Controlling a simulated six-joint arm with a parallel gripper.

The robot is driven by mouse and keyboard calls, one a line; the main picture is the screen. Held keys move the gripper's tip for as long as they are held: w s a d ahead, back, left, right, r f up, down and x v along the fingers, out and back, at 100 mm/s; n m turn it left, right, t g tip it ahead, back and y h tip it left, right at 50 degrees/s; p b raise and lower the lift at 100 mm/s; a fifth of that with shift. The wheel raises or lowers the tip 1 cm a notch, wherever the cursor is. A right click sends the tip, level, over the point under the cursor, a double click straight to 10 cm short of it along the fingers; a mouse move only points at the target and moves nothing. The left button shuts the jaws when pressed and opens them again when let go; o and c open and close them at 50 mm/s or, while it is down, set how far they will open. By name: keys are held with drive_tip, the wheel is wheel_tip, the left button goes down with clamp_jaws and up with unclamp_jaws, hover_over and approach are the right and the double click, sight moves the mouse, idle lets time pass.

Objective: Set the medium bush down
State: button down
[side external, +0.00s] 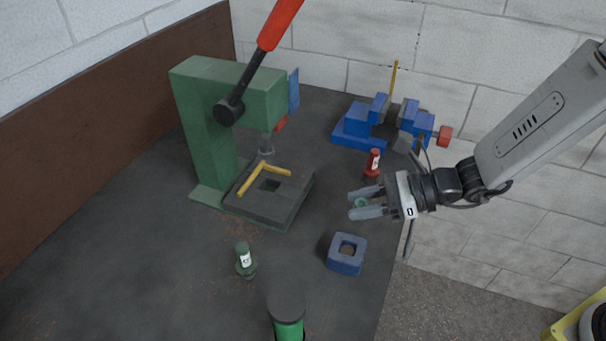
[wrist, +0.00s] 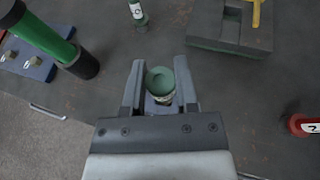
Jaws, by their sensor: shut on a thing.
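My gripper (side external: 358,202) is shut on a green bush (side external: 362,203) and holds it in the air above the bench. In the wrist view the round green top of this bush (wrist: 160,83) sits between the two fingers (wrist: 160,88), and its label is mostly hidden. A blue block (side external: 347,262) with a round hole stands on the bench below my gripper. In the wrist view the held bush and fingers cover most of that spot. A dark green labelled bush (side external: 245,261) stands on the bench, and a red one (side external: 373,163) stands near the blue vise.
A green press (side external: 205,125) with a grey plate (side external: 285,205) and yellow angle piece (side external: 252,179) stands at left. A blue vise (side external: 358,125) is at the back. A green cylinder (side external: 288,329) stands at the front. Bare bench lies between the plate and the blue block.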

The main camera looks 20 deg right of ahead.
drive_tip(key=s+d+n+g+y, duration=0.1)
drive_tip(key=s+d+n+g, duration=0.2)
drive_tip(key=d, duration=0.9)
drive_tip(key=s, duration=0.2)
drive_tip(key=shift+s+g, duration=0.3)
drive_tip(key=shift+g, duration=0.1)
drive_tip(key=shift+w+a, duration=0.1)
drive_tip(key=w+a+f, duration=0.1)
drive_tip(key=w+f, duration=0.1)
drive_tip(key=w, duration=0.2)
drive_tip(key=w+a+f, duration=0.1)
drive_tip(key=w+f, duration=0.2)
drive_tip(key=w, duration=0.1)
drive_tip(key=w+a+f, duration=0.1)
drive_tip(key=w+f, duration=0.2)
drive_tip(key=w, duration=0.1)
drive_tip(key=shift+a+f, duration=0.15)
drive_tip(key=shift+w+a+f, duration=0.1)
drive_tip(key=shift+w+f, duration=0.3)
drive_tip(key=shift+f, duration=0.05)
